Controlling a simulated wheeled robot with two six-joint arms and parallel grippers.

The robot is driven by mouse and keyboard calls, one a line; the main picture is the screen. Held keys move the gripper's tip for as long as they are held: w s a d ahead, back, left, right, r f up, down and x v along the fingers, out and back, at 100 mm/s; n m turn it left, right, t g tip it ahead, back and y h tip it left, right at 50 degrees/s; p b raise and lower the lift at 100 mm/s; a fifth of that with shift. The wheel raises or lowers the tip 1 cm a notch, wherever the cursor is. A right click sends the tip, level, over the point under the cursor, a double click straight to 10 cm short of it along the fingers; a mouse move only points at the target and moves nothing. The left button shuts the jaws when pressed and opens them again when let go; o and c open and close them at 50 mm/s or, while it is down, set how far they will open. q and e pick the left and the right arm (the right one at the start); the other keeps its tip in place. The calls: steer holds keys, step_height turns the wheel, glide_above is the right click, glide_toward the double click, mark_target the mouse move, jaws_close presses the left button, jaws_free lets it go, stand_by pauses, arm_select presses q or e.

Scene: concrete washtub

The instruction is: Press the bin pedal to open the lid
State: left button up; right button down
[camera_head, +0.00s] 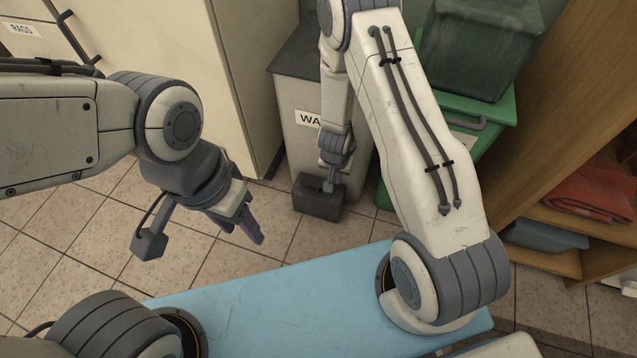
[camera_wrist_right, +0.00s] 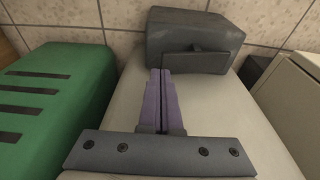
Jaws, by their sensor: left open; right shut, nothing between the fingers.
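The grey bin (camera_head: 292,150) with a partly hidden "WA" label stands beyond the blue surface. Its dark lid (camera_head: 297,52) lies flat and shut, partly hidden by my right arm. The dark blocky pedal (camera_head: 317,203) sticks out at the bin's foot and also shows in the right wrist view (camera_wrist_right: 200,32). My right gripper (camera_head: 331,186) is shut and empty, pointing down at the pedal; its purple fingertips (camera_wrist_right: 160,73) overlap the pedal's near edge. I cannot tell whether they touch it. My left gripper (camera_head: 246,226) is open and empty over the floor, left of the pedal.
A green bin (camera_head: 490,110) stands right of the grey bin; its slotted side (camera_wrist_right: 60,92) shows in the wrist view. A pale cabinet (camera_head: 235,80) stands left. A wooden shelf (camera_head: 560,213) with a red towel (camera_head: 597,188) is at right. Tiled floor (camera_head: 70,240) is clear at left.

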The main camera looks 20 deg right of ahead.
steer(key=shift+f+b, duration=0.4)
steer(key=shift+f, duration=0.2)
steer(key=shift+r, duration=0.1)
step_height(320, 180, up, 8)
steer(key=p, duration=0.8)
steer(key=shift+p, duration=0.35)
